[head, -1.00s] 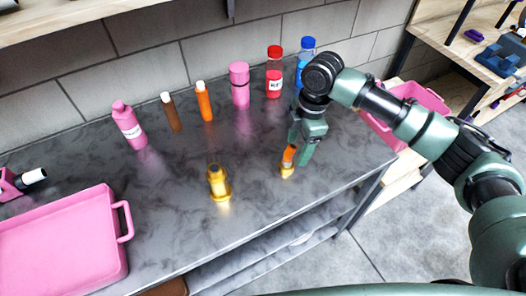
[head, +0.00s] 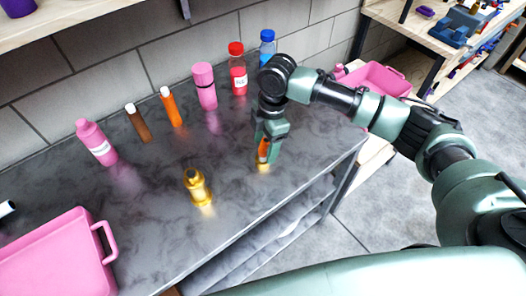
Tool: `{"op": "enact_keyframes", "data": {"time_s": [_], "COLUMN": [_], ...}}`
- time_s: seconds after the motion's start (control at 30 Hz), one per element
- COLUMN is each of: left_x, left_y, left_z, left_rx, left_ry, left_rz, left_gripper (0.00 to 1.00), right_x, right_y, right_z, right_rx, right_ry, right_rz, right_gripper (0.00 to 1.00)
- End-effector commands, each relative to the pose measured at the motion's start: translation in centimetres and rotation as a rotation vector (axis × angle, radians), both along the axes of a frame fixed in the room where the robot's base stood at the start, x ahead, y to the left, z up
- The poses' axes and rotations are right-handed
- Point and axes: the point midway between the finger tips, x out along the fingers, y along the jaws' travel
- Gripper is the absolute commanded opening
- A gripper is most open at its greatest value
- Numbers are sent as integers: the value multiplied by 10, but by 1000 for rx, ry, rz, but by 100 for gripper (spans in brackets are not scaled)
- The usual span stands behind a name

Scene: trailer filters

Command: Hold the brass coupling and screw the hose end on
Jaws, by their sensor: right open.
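The brass coupling (head: 197,187) stands upright on the dark grey worktop, near its front edge. To its right is a short orange piece with a brass-coloured lower end (head: 263,151), which looks like the hose end. My right gripper (head: 267,152) points down over this orange piece, with its fingers beside it and partly hiding it. The right gripper is open. I cannot tell whether a finger touches the piece. My left gripper is out of view.
A pink bottle (head: 96,142), brown tube (head: 138,122), orange tube (head: 171,106), pink container (head: 205,87), red bottle (head: 238,70) and blue-capped bottle (head: 267,45) stand along the back. A pink tray (head: 55,258) is front left. The worktop around the coupling is clear.

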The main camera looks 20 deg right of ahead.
Motion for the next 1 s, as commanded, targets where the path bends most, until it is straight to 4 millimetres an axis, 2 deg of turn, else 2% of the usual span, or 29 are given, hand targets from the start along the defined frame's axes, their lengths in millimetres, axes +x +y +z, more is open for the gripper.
{"op": "enact_keyframes", "data": {"time_s": [0.17, 0.3, 0.47, 0.83, 0.87, 1.0], "left_x": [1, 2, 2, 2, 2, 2], "left_y": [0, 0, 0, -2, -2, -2], "left_z": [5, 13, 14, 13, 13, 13], "left_rx": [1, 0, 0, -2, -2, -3], "left_ry": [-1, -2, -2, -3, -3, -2], "left_rz": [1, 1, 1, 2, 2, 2], "left_gripper": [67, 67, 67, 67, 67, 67], "right_x": [-3, -7, -6, -6, -6, -6], "right_y": [3, 10, 11, 12, 12, 12], "right_z": [-8, -28, -47, -51, -51, -51], "right_rx": [1, 1, 0, 0, 0, 0], "right_ry": [3, 3, 2, 0, 0, 0], "right_rz": [0, 0, 0, 1, 1, 1], "right_gripper": [63, 63, 63, 63, 60, 21]}}
